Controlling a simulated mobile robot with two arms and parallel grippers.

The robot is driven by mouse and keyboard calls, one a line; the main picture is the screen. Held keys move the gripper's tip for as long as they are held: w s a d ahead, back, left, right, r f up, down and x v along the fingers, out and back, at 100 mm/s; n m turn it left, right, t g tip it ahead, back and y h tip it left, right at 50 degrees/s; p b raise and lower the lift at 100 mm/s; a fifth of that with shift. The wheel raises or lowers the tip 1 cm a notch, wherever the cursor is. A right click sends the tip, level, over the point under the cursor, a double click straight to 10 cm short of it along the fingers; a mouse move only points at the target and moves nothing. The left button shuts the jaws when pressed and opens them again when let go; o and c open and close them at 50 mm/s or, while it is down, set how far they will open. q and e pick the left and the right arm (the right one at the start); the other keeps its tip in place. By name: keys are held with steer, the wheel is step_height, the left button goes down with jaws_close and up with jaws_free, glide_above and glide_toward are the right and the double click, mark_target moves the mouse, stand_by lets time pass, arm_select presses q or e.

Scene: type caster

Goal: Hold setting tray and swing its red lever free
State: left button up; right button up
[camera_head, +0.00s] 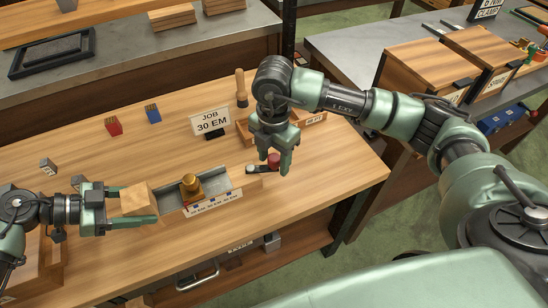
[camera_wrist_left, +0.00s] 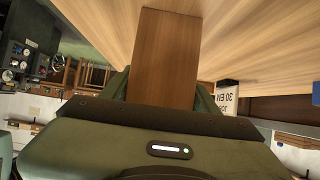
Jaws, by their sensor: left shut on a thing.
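The setting tray (camera_head: 212,187) lies on the bench, a grey metal trough with wooden ends and a marked strip along its front. A brass piece (camera_head: 192,187) stands in it. My left gripper (camera_head: 128,207) is shut on the tray's left wooden end, which also shows between the fingers in the left wrist view (camera_wrist_left: 166,60). The red lever (camera_head: 273,161) has a red knob and dark arm at the tray's right end. My right gripper (camera_head: 275,162) points down over the knob, fingers apart on either side of it; contact cannot be told.
A "JOB 30 EM" sign (camera_head: 210,122), a wooden-handled tool (camera_head: 241,88) and a wooden box (camera_head: 245,130) stand behind the tray. A red block (camera_head: 114,126) and a blue block (camera_head: 152,113) sit back left. The bench right of the lever is clear.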

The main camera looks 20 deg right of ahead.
mark_target(274, 158)
step_height(274, 158, up, 12)
stand_by(0.6)
